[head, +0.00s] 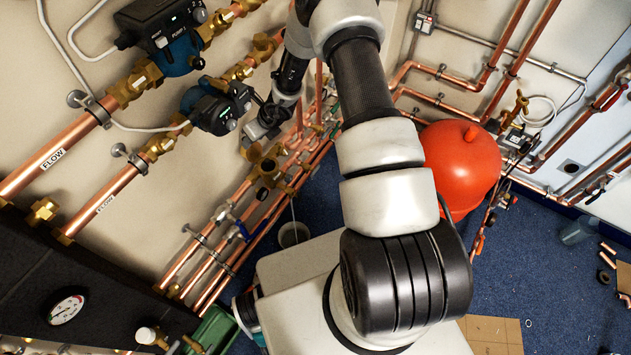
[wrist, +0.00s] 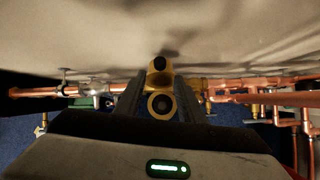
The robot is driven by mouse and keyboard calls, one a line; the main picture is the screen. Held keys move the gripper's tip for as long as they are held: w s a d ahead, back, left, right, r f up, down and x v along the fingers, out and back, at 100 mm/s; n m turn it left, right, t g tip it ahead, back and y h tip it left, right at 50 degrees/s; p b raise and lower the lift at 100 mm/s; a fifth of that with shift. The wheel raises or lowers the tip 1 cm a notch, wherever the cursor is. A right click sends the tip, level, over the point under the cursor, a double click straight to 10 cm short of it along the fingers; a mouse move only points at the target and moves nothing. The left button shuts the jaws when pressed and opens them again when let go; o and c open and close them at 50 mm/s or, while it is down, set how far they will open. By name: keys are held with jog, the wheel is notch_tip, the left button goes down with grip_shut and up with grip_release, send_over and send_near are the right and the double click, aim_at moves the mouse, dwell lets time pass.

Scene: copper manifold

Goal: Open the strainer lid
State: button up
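A brass strainer body (head: 262,165) sits on a copper pipe on the wall, left of my arm in the head view. A round dark centre shows on its front. In the wrist view a brass fitting (wrist: 160,65) with a round, dark-centred end lies between my two dark fingers. I cannot tell whether that round end is the lid. My gripper (wrist: 160,84) is open, with one finger on each side of the brass. Contact is not clear. In the head view my gripper (head: 250,142) is just above the strainer, its fingertips hard to make out.
Copper pipes (head: 205,250) run close below the strainer. A dark pump (head: 215,108) sits on the pipe just left of my gripper. A red vessel (head: 460,165) stands right of my arm.

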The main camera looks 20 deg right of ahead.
jog(key=s+d+f+t+y+b, duration=0.2)
jog(key=s+f+t+b, duration=0.1)
jog(key=f+b, duration=0.1)
jog(key=s+d+f+t+y+b, duration=0.2)
jog(key=s+f+t+b, duration=0.1)
jog(key=b, duration=0.4)
jog(key=s+d+f+t+y+b, duration=0.2)
jog(key=s+d+f+t+b, duration=0.1)
jog(key=f+b, duration=0.2)
jog(key=shift+s+f+y+b, duration=0.25)
jog(key=shift+y+b, duration=0.15)
jog(key=shift+b, duration=0.35)
jog(key=shift+d+t+b, duration=0.15)
jog(key=shift+t+b, duration=0.3)
jog(key=shift+t, duration=0.05)
jog(key=p+v, duration=0.2)
jog(key=v, duration=1.2)
jog(key=shift+s+d+r, duration=0.25)
jog(key=shift+s+r, duration=0.05)
jog(key=shift+r, duration=0.15)
